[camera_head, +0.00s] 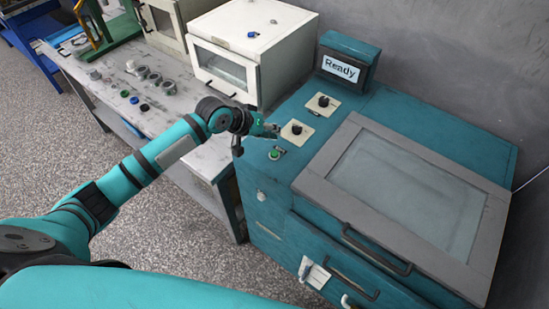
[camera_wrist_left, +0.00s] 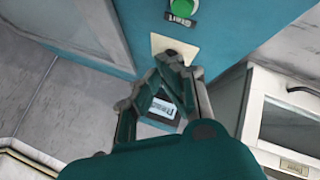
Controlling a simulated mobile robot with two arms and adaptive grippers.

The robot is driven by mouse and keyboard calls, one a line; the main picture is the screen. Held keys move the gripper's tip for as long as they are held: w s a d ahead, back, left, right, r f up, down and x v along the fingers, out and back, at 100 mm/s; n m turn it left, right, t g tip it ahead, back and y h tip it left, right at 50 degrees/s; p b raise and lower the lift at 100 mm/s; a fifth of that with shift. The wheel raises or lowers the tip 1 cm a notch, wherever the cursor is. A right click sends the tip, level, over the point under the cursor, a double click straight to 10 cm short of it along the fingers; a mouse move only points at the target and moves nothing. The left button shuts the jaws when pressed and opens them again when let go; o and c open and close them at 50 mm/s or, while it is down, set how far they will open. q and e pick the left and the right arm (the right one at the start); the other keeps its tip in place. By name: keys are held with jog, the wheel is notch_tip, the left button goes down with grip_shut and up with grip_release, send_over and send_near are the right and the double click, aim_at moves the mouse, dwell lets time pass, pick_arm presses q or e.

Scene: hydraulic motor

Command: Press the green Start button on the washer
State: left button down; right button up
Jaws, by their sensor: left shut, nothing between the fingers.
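The teal washer (camera_head: 280,218) stands at the right, with a grey-framed glass lid and a display (camera_head: 341,67) reading "Ready". Its green Start button (camera_head: 275,154) sits near the top's left front edge; it also shows at the top of the left wrist view (camera_wrist_left: 184,8), above a small label. My left gripper (camera_head: 274,130) is shut and empty. It is over the washer's left edge, behind the green button in the head view and beside a black knob (camera_head: 297,128) on a pale plate. Its fingertips (camera_wrist_left: 178,62) overlap that plate in the wrist view. My right gripper is not in view.
A second black knob (camera_head: 323,100) is farther back. A white oven-like box (camera_head: 250,46) stands on the workbench (camera_head: 190,125) left of the washer. Several small round parts lie on that bench. The washer's lid handle (camera_head: 375,250) juts out in front.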

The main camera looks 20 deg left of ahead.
aim_at(273, 151)
pick_arm(q)
notch_tip(273, 151, down, 3)
jog(key=shift+f+b, duration=0.1)
jog(key=shift+b, duration=1.05)
jog(key=shift+f, duration=0.9)
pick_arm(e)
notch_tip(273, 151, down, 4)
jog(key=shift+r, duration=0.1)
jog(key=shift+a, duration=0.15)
pick_arm(q)
jog(key=shift+f, duration=0.15)
jog(key=shift+f, duration=0.3)
jog(key=shift+f, duration=0.4)
jog(key=shift+r, duration=0.1)
jog(key=shift+r+p, duration=0.7)
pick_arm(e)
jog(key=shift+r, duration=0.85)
